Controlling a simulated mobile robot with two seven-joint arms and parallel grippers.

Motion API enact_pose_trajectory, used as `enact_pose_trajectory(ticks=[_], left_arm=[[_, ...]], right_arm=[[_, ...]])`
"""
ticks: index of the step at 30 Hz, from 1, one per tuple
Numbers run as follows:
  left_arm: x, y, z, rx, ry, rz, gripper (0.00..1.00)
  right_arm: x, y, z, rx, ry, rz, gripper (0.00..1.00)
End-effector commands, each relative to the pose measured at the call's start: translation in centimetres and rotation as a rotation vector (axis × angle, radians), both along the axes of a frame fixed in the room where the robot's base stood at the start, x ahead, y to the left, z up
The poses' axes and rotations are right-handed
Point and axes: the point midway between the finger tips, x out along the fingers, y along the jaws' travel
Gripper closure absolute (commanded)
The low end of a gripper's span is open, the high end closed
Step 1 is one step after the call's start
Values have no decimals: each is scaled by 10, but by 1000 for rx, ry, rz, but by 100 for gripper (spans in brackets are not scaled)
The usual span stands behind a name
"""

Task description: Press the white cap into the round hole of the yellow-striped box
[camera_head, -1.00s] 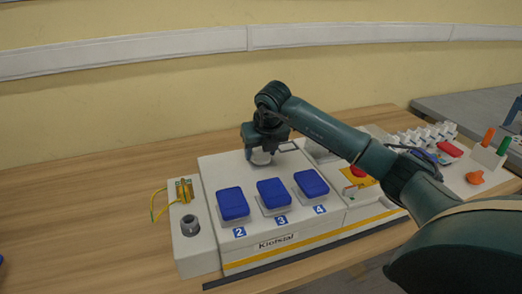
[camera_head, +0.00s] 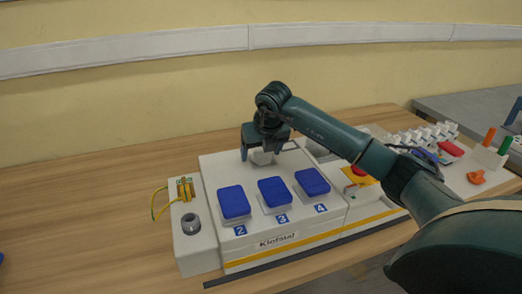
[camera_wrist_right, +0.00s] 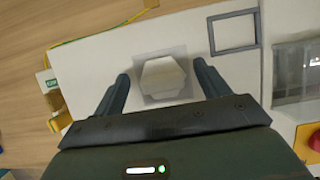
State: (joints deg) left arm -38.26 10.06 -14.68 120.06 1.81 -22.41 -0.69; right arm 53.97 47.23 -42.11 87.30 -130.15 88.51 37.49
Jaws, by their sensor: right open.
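The white box with the yellow stripe (camera_head: 215,170) stands on the wooden table. A white cap (camera_head: 261,158) sits at its back, behind the blue switches. In the right wrist view the cap (camera_wrist_right: 163,77) is a pale six-sided piece on a square light-grey plate; the round hole does not show, and I cannot tell how deep the cap sits. My right gripper (camera_head: 266,152) is open just above the box. In the wrist view its fingers (camera_wrist_right: 160,85) stand on both sides of the cap with gaps. My left gripper is not in view.
Three blue switches (camera_head: 274,192) stand in front of the gripper. A narrow box with a grey ring (camera_head: 191,224) and yellow-green wires is at the left. An empty square frame (camera_wrist_right: 233,32) lies beside the cap. A red button (camera_head: 359,169) is to the right.

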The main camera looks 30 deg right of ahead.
Motion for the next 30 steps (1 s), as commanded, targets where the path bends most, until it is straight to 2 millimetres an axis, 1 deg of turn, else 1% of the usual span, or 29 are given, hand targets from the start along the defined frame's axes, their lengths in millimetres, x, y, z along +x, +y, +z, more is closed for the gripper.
enact_pose_trajectory(ticks=[1,2,5,9,15,18,23,26,30], left_arm=[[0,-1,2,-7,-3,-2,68],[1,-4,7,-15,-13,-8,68],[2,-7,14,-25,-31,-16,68],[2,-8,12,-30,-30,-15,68],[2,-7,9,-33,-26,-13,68],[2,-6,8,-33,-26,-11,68],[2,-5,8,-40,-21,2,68],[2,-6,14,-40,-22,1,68],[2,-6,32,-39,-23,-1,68]], right_arm=[[-2,-4,-4,-6,10,-8,21],[-2,-3,-1,-6,8,-7,21],[-10,-1,21,-6,2,-5,21],[-23,4,54,-6,-2,-3,21],[-39,10,94,-2,-4,-2,21],[-45,12,108,-2,-3,1,21],[-51,13,120,-2,-1,-1,21],[-52,13,129,-2,-1,-1,21],[-52,13,150,-1,-2,0,21]])
